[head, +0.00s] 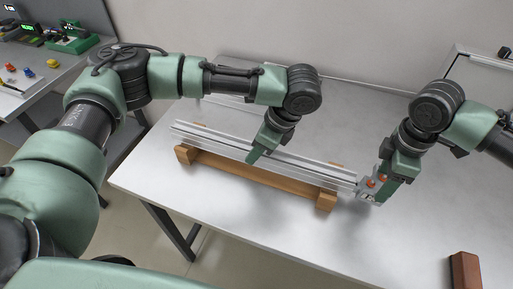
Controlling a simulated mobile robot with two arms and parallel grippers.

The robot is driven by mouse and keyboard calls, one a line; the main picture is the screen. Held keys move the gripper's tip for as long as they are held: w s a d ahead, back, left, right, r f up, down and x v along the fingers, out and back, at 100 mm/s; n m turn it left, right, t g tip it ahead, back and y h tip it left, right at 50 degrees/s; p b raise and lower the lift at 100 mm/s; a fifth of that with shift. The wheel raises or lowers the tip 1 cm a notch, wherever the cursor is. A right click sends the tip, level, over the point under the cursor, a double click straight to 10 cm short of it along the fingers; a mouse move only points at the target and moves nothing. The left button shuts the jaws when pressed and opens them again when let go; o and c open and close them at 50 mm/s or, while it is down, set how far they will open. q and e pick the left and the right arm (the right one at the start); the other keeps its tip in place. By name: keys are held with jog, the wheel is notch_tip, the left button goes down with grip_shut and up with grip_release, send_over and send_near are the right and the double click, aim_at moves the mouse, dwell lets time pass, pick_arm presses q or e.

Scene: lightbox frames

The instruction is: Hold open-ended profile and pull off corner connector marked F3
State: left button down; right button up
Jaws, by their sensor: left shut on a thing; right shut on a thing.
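A long silver aluminium profile (215,139) lies across a wooden cradle on the white table in the head view. My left gripper (256,156) is shut on the profile near its middle, and its fingers hide a short stretch of it. A grey corner connector (367,193) with orange spots sits at the right end of the profile. My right gripper (383,190) is shut on this connector and partly covers it. I cannot tell whether there is a gap between connector and profile. The marking on the connector is too small to read.
The wooden cradle (255,181) has raised end blocks. A reddish-brown block (465,271) stands at the table's front right. A framed panel (480,75) is at the back right. A grey side bench (50,82) at the left carries small coloured parts. The front middle of the table is clear.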

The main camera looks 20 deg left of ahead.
jog(key=shift+d, duration=0.75)
jog(key=shift+d, duration=0.25)
jog(key=shift+d, duration=1.9)
jog(key=shift+d, duration=0.15)
jog(key=shift+r, duration=0.1)
jog(key=shift+r, duration=1.95)
pick_arm(q)
jog(key=c, duration=0.8)
grip_release()
jog(key=shift+c, duration=0.2)
